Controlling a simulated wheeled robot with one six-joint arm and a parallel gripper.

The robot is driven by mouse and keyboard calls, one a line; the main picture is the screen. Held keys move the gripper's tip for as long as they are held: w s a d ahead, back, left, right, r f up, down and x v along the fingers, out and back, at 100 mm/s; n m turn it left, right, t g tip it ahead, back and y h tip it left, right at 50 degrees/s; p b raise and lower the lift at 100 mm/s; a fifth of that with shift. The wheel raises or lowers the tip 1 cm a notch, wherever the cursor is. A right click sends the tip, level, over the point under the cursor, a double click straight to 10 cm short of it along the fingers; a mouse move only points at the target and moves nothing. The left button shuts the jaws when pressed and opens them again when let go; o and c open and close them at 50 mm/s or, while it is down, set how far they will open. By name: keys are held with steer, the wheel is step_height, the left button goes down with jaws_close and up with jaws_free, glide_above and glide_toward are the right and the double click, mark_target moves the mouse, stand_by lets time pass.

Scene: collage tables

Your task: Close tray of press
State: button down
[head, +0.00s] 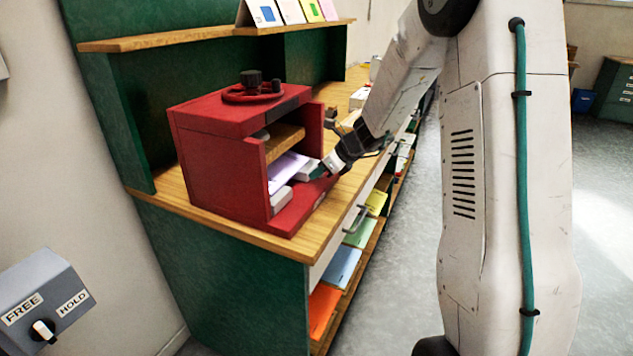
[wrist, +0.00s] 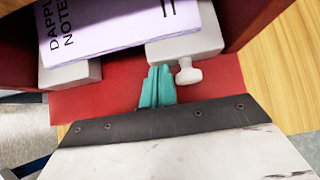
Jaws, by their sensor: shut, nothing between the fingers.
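The red press (head: 220,150) stands on the wooden counter, with a dark-knobbed handwheel on top. Its tray (head: 282,198) shows as pale grey front parts at the press opening, above the red base; in the wrist view the grey right part (wrist: 190,45) bears a white knob (wrist: 187,73). A lilac notebook (wrist: 115,25) lies on the tray, and its far part is out of the wrist view. My gripper (head: 320,172) is shut and empty in front of the opening. Its teal fingertips (wrist: 158,72) point at the tray front, just left of the knob; I cannot tell whether they touch.
The red base (wrist: 105,98) extends forward under the tray to the edge of the wooden counter (head: 200,208). A shelf (head: 200,38) with upright cards is above and behind. Coloured papers (head: 342,267) lie in the shelving below. A FREE/HOLD switch box (head: 45,297) is at lower left.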

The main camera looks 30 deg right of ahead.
mark_target(305, 170)
steer(key=w+a, duration=0.2)
steer(key=shift+w, duration=0.35)
steer(key=shift+a, duration=0.1)
steer(key=shift+w+r, duration=0.1)
steer(key=shift+s, duration=0.35)
steer(key=s+d, duration=0.2)
steer(key=shift+s, duration=0.3)
steer(key=v, duration=1)
steer(key=shift+s+d, duration=0.15)
steer(key=shift+d, duration=0.2)
